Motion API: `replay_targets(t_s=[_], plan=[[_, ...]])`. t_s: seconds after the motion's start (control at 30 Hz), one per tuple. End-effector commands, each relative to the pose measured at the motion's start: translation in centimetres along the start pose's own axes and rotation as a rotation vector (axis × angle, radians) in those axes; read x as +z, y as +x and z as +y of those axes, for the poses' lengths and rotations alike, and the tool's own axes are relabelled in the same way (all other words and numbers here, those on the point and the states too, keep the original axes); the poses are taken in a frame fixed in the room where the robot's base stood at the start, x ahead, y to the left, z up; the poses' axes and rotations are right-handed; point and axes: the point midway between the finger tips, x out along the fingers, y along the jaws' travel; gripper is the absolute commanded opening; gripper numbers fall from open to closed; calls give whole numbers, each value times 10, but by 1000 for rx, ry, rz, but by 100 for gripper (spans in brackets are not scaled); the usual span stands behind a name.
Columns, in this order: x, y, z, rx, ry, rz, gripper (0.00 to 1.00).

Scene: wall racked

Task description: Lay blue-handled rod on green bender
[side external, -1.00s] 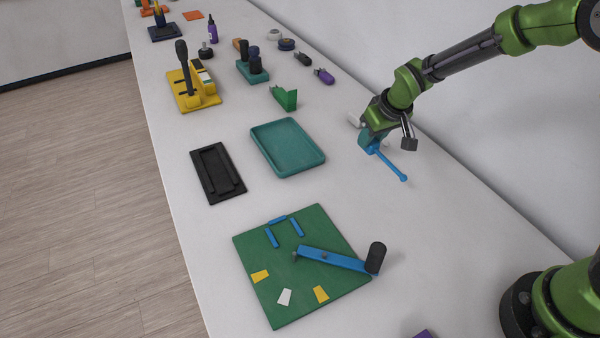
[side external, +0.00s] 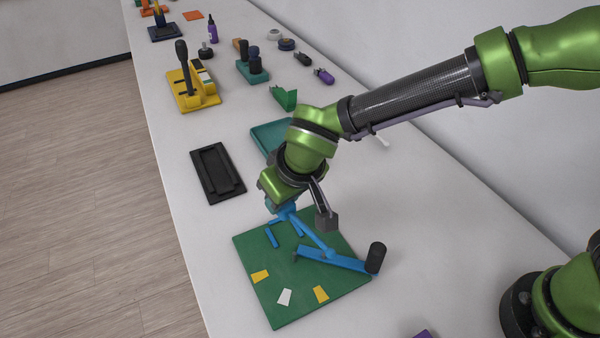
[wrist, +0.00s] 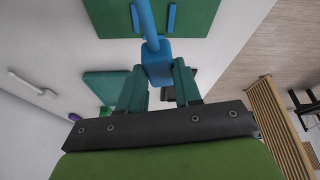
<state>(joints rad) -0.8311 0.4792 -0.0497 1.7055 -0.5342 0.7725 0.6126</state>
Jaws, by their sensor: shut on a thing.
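My gripper (wrist: 158,88) is shut on the blue block-shaped handle (wrist: 158,62) of the rod, with one teal finger on each side. In the side external view the blue rod (side external: 313,233) reaches from the gripper down and right over the green bender (side external: 265,298). The rod's far end appears near the bender's blue lever arm (side external: 340,260). I cannot tell whether the rod touches the board. The bender has two short blue rails, the left one (side external: 271,237) in plain view, and a black knob (side external: 376,257) on the lever. My wrist partly hides the bender's back edge.
A teal tray (side external: 268,137) lies behind my wrist, partly hidden. A black slotted tray (side external: 217,171) lies left of it. A yellow stand (side external: 192,92) and a green bracket (side external: 284,97) are farther back. The wall runs along the right.

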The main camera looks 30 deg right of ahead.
Motion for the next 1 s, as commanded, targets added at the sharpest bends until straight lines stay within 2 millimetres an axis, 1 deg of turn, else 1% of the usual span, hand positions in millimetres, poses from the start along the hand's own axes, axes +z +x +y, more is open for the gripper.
replay_targets(t_s=[0.07,0.17,0.3,0.67,0.83,1.0], plan=[[-1,-5,-5,18,47,5,1],[-4,-7,-1,41,116,8,1],[-3,-8,3,61,184,4,1],[-2,-8,3,62,200,3,1],[1,-1,3,64,199,1,1],[8,16,3,63,198,0,1]])
